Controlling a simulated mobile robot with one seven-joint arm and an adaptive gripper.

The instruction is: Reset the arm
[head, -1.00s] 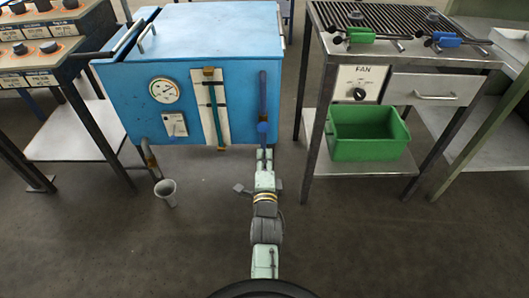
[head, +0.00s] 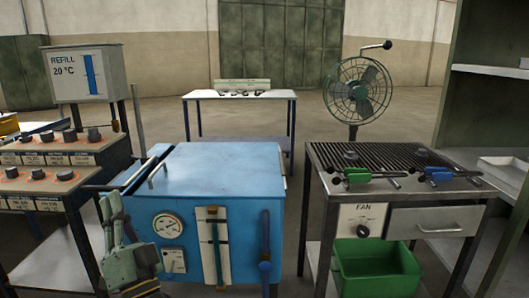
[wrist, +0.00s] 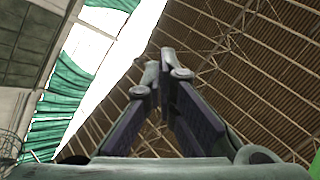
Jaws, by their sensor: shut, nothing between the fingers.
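My gripper (wrist: 166,62) shows in the wrist view with its two dark-padded fingers converging and meeting at the tips. It is shut and empty, and it faces up toward the roof. In the head view my pale green arm (head: 120,240) is folded upright at the lower left, in front of the left side of the blue furnace box (head: 222,180).
A control bench with knobs (head: 60,152) stands left of the furnace. To the right is a grill-topped bench (head: 325,185) with green (head: 358,176) and blue (head: 438,174) clamp-like tools, and a green bin (head: 375,270) below. A fan (head: 358,92) and table (head: 238,95) stand behind.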

